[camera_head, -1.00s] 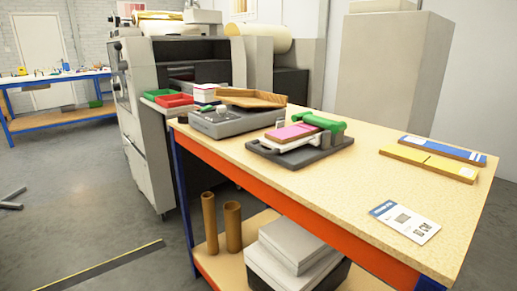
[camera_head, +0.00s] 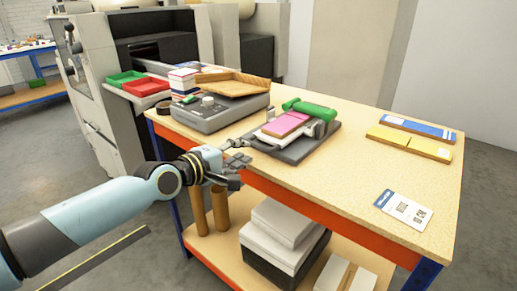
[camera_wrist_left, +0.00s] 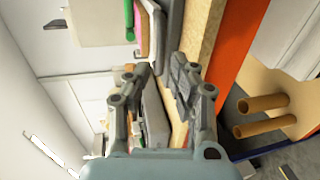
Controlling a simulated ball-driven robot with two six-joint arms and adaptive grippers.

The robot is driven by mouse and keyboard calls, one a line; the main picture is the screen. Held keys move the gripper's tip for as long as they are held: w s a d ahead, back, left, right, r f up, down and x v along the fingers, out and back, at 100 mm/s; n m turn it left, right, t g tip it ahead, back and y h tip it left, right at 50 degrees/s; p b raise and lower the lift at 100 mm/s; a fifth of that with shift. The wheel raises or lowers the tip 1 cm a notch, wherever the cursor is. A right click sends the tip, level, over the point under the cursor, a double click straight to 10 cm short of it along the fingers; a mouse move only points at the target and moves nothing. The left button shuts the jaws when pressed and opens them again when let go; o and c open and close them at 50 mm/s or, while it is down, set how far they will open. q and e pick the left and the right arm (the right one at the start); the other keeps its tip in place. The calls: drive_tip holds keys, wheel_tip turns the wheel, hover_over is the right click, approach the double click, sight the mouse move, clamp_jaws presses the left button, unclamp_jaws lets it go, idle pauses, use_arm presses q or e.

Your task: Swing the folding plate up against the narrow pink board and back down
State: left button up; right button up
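The narrow pink board (camera_head: 286,124) lies on a dark base (camera_head: 300,150) on the bench, with a white layer under it. A green grip (camera_head: 309,110) lies along its far side. A pale edge shows on the right side of the device; I cannot tell clearly which part is the folding plate. My left gripper (camera_head: 238,154) is open and empty at the bench's front edge, left of the dark base and apart from the pink board. In the left wrist view its two fingers (camera_wrist_left: 163,78) are spread, with the device partly visible beyond them. My right gripper is not in view.
A grey device (camera_head: 215,115) with a wooden tray (camera_head: 235,83) stands left of the base. Yellow (camera_head: 408,143) and blue (camera_head: 420,127) boards and a card (camera_head: 403,210) lie right. Cardboard tubes (camera_head: 220,208) and stacked boxes (camera_head: 283,235) are below. The bench's middle right is clear.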

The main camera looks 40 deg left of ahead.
sight(257, 147)
use_arm(q)
drive_tip(key=b+x, duration=0.2)
drive_tip(key=x, duration=0.4)
drive_tip(key=shift+w+f, duration=0.1)
drive_tip(key=shift+f, duration=0.1)
drive_tip(key=shift+w, duration=0.45)
clamp_jaws()
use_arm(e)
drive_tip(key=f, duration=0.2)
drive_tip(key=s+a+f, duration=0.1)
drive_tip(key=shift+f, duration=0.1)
use_arm(q)
drive_tip(key=shift+f, duration=0.1)
